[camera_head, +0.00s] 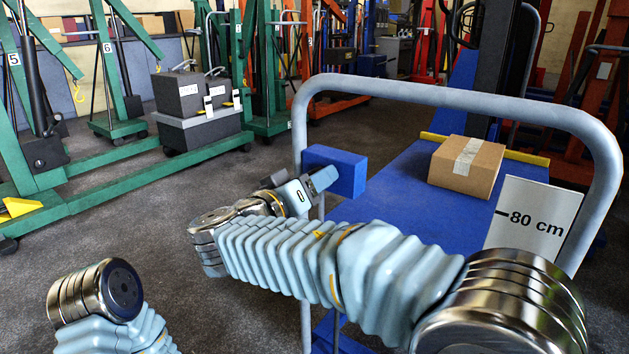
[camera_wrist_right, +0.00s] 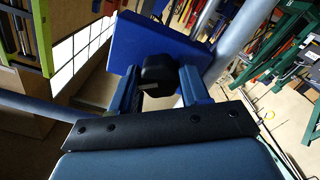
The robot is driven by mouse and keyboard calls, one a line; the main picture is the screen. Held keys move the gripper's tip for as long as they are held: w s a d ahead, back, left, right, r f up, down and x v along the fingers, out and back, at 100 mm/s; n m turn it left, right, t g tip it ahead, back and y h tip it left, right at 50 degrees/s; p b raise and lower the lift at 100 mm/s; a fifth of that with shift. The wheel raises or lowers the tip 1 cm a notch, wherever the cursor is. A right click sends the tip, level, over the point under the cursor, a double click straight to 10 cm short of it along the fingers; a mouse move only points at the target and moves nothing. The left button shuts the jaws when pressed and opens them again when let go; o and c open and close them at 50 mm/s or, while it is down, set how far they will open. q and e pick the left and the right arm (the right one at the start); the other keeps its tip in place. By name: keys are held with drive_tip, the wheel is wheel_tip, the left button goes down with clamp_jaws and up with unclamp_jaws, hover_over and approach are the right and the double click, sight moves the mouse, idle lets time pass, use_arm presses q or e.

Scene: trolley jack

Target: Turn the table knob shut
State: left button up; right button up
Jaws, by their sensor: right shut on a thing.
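The knob (camera_wrist_right: 158,70) is a small black piece on the face of a blue box (camera_head: 345,170) fixed to the grey handle frame of the blue lift table (camera_head: 398,192). In the right wrist view the box (camera_wrist_right: 133,45) lies just behind the knob. My right gripper (camera_head: 322,179) reaches the left side of the box. Its two fingers are shut on the knob, one on each side, as the right wrist view (camera_wrist_right: 161,82) shows. In the head view the gripper hides the knob. My left gripper is out of view; only part of my left arm shows at the bottom left.
A cardboard box (camera_head: 467,166) sits on the table top. A white "80 cm" sign (camera_head: 532,219) stands at the table's right side. The grey handle frame (camera_head: 450,96) arches around the work area. Green hoists and a grey cart (camera_head: 200,130) stand left; open floor lies between.

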drive_tip(key=n, duration=0.3)
drive_tip(key=shift+r, duration=0.1)
drive_tip(key=n+p, duration=0.1)
drive_tip(key=n, duration=0.1)
drive_tip(key=shift+n, duration=0.3)
drive_tip(key=n+p, duration=0.2)
drive_tip(key=n, duration=0.2)
drive_tip(key=shift+a, duration=0.1)
drive_tip(key=shift+n+p, duration=0.45)
drive_tip(key=shift+n, duration=0.45)
drive_tip(key=o, duration=1)
drive_tip(key=shift+o, duration=0.2)
drive_tip(key=v, duration=1.3)
drive_tip(key=shift+s+a+b, duration=0.25)
drive_tip(key=shift+s+b, duration=0.05)
